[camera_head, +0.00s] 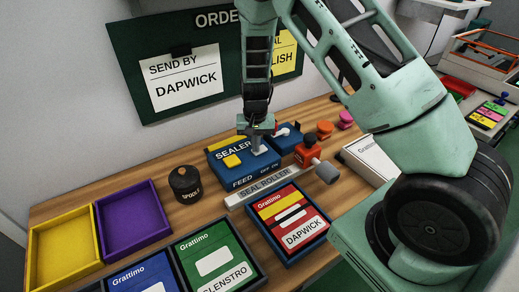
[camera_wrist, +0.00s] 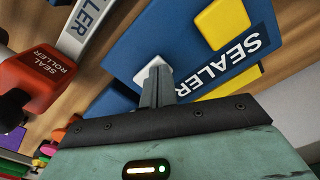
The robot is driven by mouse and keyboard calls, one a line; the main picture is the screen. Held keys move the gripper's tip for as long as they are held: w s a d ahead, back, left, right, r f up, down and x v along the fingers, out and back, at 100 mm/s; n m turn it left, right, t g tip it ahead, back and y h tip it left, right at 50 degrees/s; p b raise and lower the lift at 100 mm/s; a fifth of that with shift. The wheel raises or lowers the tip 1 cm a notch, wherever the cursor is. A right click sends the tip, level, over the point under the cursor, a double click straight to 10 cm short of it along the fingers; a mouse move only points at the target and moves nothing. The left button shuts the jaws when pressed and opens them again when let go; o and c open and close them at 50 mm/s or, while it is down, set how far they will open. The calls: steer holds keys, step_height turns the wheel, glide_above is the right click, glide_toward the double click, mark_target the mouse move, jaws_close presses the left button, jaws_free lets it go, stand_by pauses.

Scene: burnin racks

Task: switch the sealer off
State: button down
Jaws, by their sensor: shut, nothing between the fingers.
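The sealer (camera_head: 216,164) is a blue box on the wooden table, with a white SEALER label and FEED and OFF ON lettering on its front. A yellow button (camera_head: 232,161) sits on its top; it also shows in the wrist view (camera_wrist: 222,22). My gripper (camera_head: 257,146) points down over the right part of the sealer. In the wrist view its fingers (camera_wrist: 157,76) are shut and empty, right at a small white switch piece (camera_wrist: 146,74). The fingers partly hide this piece, so I cannot tell its position or whether they touch it.
A grey seal roller bar (camera_head: 262,187) and a red-headed roller tool (camera_head: 308,153) lie in front and right. A second blue box (camera_head: 283,146) stands close behind right. A black spool (camera_head: 185,183) and a purple tray (camera_head: 133,218) are left.

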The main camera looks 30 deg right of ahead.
steer(key=shift+r+p, duration=2.85)
steer(key=shift+r, duration=0.65)
steer(key=s+a+r+n+y+b, duration=0.1)
steer(key=s+a+r+n, duration=0.2)
steer(key=s+a+r, duration=0.5)
steer(key=s+a+r+n+y+b, duration=0.1)
steer(key=s+a+r+n, duration=0.4)
steer(key=a, duration=0.5)
steer(key=s+a+r+n, duration=0.1)
steer(key=s+r+n, duration=0.1)
steer(key=s, duration=0.6)
steer(key=s+a+r+n+h, duration=0.1)
steer(key=s+r+n, duration=0.1)
steer(key=s, duration=0.7)
steer(key=shift+s+a+r+n+b, duration=0.2)
steer(key=shift+s+r+n+b, duration=0.1)
steer(key=shift+n, duration=0.6)
